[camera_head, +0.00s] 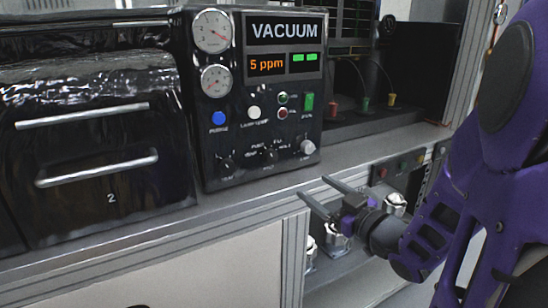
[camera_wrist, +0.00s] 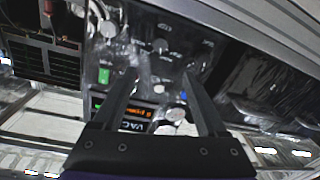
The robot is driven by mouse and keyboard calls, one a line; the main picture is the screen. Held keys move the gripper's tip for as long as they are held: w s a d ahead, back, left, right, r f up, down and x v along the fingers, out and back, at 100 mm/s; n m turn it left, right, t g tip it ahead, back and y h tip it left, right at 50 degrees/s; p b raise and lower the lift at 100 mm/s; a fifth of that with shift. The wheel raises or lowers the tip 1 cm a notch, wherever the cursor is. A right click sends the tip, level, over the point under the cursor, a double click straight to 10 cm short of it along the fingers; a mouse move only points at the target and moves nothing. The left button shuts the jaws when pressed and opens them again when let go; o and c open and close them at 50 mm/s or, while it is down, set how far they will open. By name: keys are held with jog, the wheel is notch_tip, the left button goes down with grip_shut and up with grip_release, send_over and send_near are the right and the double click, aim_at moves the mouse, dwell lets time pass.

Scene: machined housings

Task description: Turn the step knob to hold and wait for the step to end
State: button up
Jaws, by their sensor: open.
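The black control panel (camera_head: 262,95) stands on the counter with a VACUUM sign, an orange "5 ppm" readout (camera_head: 267,65) and two lit green blocks. Its lower row has a dark left knob (camera_head: 228,164), a dark middle knob (camera_head: 270,155) with several small labels around it, and a pale right knob (camera_head: 307,147). The labels are too blurred to tell surely which is the step knob or where it points. My gripper (camera_head: 313,187) is open and empty, below and right of the knobs, apart from the panel. In the wrist view the panel appears inverted beyond my fingers (camera_wrist: 160,75).
Two gauges (camera_head: 212,31), a blue button (camera_head: 218,118), a white button (camera_head: 254,112) and a green switch (camera_head: 309,103) are on the panel. Black drawers with bar handles (camera_head: 97,169) stand left. The counter edge (camera_head: 240,222) and a lower shelf with metal fittings (camera_head: 338,240) lie near my gripper.

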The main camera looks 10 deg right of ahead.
aim_at(273, 159)
jog(key=p+x, duration=0.2)
jog(key=x, duration=1.4)
jog(key=shift+w+a, duration=0.1)
jog(key=shift+w, duration=0.1)
grip_shut()
